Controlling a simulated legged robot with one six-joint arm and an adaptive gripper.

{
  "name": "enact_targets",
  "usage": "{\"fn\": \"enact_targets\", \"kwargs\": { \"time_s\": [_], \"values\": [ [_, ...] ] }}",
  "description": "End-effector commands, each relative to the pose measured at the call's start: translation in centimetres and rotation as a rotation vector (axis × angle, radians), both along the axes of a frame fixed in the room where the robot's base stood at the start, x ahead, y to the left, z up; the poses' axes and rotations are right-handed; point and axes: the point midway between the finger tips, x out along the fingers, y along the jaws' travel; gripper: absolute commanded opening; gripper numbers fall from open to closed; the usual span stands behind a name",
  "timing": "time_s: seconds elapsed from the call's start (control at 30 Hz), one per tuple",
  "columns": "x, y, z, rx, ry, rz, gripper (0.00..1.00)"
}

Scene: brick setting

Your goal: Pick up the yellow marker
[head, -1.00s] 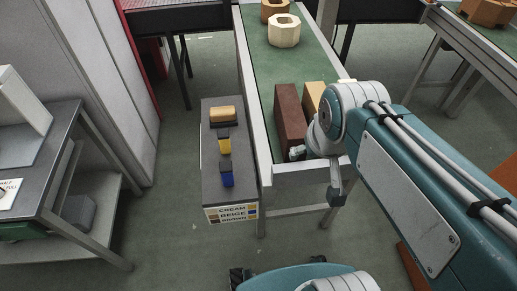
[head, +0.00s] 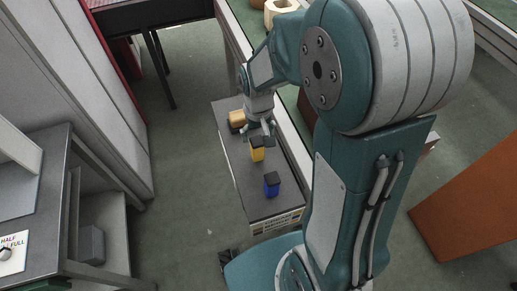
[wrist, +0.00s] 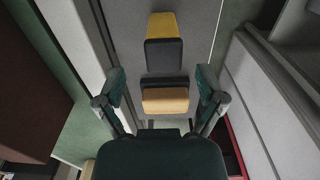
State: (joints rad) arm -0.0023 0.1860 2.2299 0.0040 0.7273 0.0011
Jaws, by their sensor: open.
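The yellow marker (head: 257,153) is a small yellow block with a black top, standing on a grey stand (head: 229,164) between a tan block and a blue block. In the wrist view the yellow marker (wrist: 162,25) shows near the top centre, beyond the fingertips. My gripper (head: 262,131) is above the stand, close to the marker's far side in the head view. In the wrist view my gripper (wrist: 161,76) is open with nothing held; its fingers spread to either side of the tan block. Whether a finger touches anything cannot be told.
The tan block (head: 237,119) with a dark base is at the stand's far end; the blue block (head: 272,187) with a dark top is at its near end. The conveyor frame (head: 295,132) runs along the right. A grey workbench (head: 50,178) is at left, with open floor between.

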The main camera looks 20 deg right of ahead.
Motion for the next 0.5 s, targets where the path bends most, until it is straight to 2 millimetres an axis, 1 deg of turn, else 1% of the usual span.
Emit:
{"fn": "enact_targets", "kwargs": {
  "time_s": [0.03,0.1,0.27,0.4,0.5],
  "values": [
    [0.0,0.2,-0.8,-0.002,0.003,0.002,0.89],
    [0.0,0.4,-1.5,-0.003,0.001,0.003,0.89],
    [-0.1,0.3,-2.7,-0.003,0.001,0.002,0.89],
    [-0.2,-0.1,-5.0,-0.003,0.004,0.001,0.89],
    [-0.2,-0.2,-6.3,-0.001,0.003,0.002,0.89]
  ]
}}
